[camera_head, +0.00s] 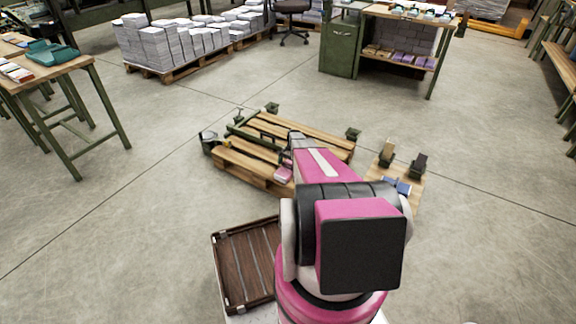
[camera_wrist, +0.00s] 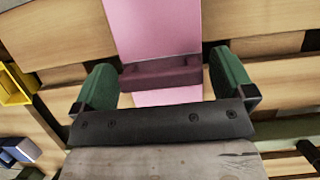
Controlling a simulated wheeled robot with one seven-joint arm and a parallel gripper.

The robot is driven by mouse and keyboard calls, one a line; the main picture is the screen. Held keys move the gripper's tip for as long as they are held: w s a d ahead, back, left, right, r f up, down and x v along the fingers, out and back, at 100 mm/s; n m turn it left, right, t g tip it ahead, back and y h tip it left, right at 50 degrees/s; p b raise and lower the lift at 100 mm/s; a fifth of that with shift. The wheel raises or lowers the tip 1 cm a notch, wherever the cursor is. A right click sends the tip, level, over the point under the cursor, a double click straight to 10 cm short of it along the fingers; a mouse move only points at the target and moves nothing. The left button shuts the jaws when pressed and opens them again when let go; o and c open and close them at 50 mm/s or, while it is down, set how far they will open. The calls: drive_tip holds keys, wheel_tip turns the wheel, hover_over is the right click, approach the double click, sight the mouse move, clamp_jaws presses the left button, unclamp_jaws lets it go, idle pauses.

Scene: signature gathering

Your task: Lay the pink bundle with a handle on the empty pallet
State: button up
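The pink bundle (camera_head: 284,174) shows as a small pink patch at the near edge of a light wooden pallet (camera_head: 255,168), partly hidden by my arm. In the wrist view the pink bundle (camera_wrist: 153,28) lies across pale boards, with a dark bar, apparently its handle, across it. My gripper (camera_wrist: 164,80) has its two green fingers wide apart, one beside each end of that bar. A narrow gap shows at the right finger; contact on the left is unclear. In the head view my arm hides the gripper. A brown slatted tray or pallet (camera_head: 247,262) at lower left looks empty.
A green frame and dark corner pieces stand on and around the light pallet. A wooden board with a blue item (camera_head: 397,186) lies to the right. A yellow item (camera_wrist: 12,87) shows at the wrist view's left. Tables and paper stacks (camera_head: 150,45) stand farther back; open floor surrounds the pallet.

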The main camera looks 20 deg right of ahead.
drive_tip(key=shift+r, duration=0.1)
drive_tip(key=v, duration=1.1)
drive_tip(key=s+a+r+n+t+h, duration=0.1)
drive_tip(key=s+a+r+n, duration=0.2)
drive_tip(key=s+a+r, duration=0.5)
drive_tip(key=s+a+r+n+t+h, duration=0.1)
drive_tip(key=s+a+r+n, duration=0.3)
drive_tip(key=s+a+r, duration=0.5)
drive_tip(key=s+a+r+n+h, duration=0.1)
drive_tip(key=s+a+r+n, duration=0.2)
drive_tip(key=s+a+r, duration=0.6)
drive_tip(key=s+a, duration=0.1)
drive_tip(key=s, duration=0.9)
drive_tip(key=shift+s+t+h, duration=0.3)
drive_tip(key=shift+t, duration=0.1)
